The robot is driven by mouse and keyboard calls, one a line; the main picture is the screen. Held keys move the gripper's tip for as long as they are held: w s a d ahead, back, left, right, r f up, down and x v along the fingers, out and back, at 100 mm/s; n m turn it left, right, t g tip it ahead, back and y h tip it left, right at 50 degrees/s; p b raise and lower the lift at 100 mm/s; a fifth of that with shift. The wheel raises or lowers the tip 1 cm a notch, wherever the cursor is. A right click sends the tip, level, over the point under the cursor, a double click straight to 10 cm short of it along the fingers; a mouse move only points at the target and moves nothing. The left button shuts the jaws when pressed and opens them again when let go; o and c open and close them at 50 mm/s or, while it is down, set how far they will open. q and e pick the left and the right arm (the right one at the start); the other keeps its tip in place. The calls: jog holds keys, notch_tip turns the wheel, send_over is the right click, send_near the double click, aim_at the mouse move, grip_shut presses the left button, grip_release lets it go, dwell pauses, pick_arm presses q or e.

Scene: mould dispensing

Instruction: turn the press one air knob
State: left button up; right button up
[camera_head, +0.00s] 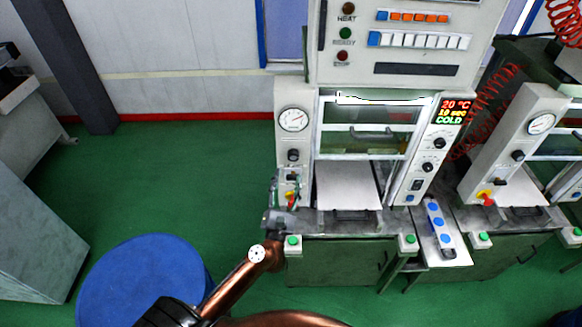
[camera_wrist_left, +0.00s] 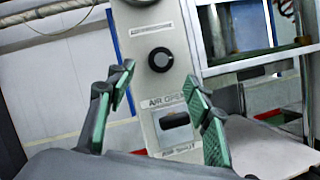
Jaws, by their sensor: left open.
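The press one air knob is a round black knob (camera_wrist_left: 160,60) on a pale panel, above a label reading "AIR OPEN", in the left wrist view. In the head view a black knob (camera_head: 293,155) sits below the gauge on the left press's left column. My left gripper (camera_wrist_left: 158,77) is open, with its two green-padded fingers apart. The knob shows between and slightly beyond the fingertips, and I see no contact. In the head view the gripper (camera_head: 284,192) is small at the column's lower part, below the knob. My right gripper is not in view.
The left press (camera_head: 347,185) has a flat plate inside its opening. A red and yellow switch (camera_head: 291,198) is low on the column, close to my gripper. A second press (camera_head: 515,150) stands right. A blue round drum (camera_head: 145,280) stands on the green floor at left.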

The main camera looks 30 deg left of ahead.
pick_arm(q)
jog(key=v, duration=0.5)
dwell(0.4)
